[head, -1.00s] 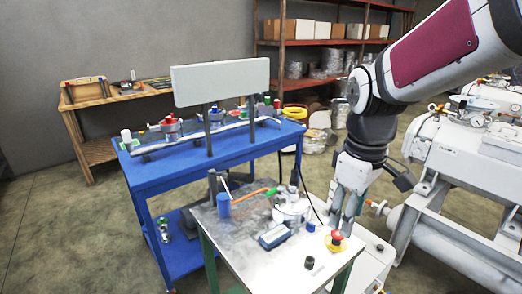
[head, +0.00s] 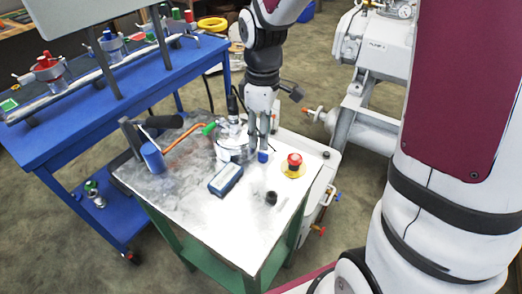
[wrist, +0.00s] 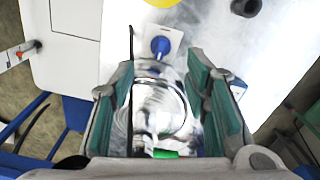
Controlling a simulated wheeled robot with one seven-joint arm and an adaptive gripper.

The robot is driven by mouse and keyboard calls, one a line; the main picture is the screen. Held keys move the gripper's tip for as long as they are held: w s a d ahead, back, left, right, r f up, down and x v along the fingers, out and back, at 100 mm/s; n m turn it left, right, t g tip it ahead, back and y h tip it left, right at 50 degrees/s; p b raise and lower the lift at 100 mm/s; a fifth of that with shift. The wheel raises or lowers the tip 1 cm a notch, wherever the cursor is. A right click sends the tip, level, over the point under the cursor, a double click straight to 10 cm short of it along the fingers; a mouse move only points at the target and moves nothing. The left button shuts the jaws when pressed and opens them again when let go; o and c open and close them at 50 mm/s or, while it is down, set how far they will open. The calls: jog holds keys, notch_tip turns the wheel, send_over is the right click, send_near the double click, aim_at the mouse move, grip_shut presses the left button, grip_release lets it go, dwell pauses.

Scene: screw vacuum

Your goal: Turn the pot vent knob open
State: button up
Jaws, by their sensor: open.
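The metal pot (head: 230,146) stands on the small work table and shows as a shiny round body (wrist: 158,112) in the wrist view. A blue knob (head: 263,156) sits beside the pot, below my gripper; it also shows ahead of my fingertips in the wrist view (wrist: 160,45). A green handle (head: 209,128) is at the pot's other side, by an orange hose. I cannot tell for sure which is the vent knob. My gripper (head: 264,142) points down at the pot's right side, open, with nothing held. In the wrist view its green-padded fingers (wrist: 160,78) flank the pot.
A red button on a yellow base (head: 293,166), a black cap (head: 271,198) and a blue meter (head: 226,180) lie on the table (head: 245,235). A blue cylinder (head: 152,157) stands at the left. A blue cart (head: 75,125) is behind. The table's front is clear.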

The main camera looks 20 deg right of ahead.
aim_at(263, 153)
notch_tip(263, 153, down, 7)
jog(key=shift+r+b, duration=0.1)
jog(key=shift+b, duration=0.55)
grip_shut()
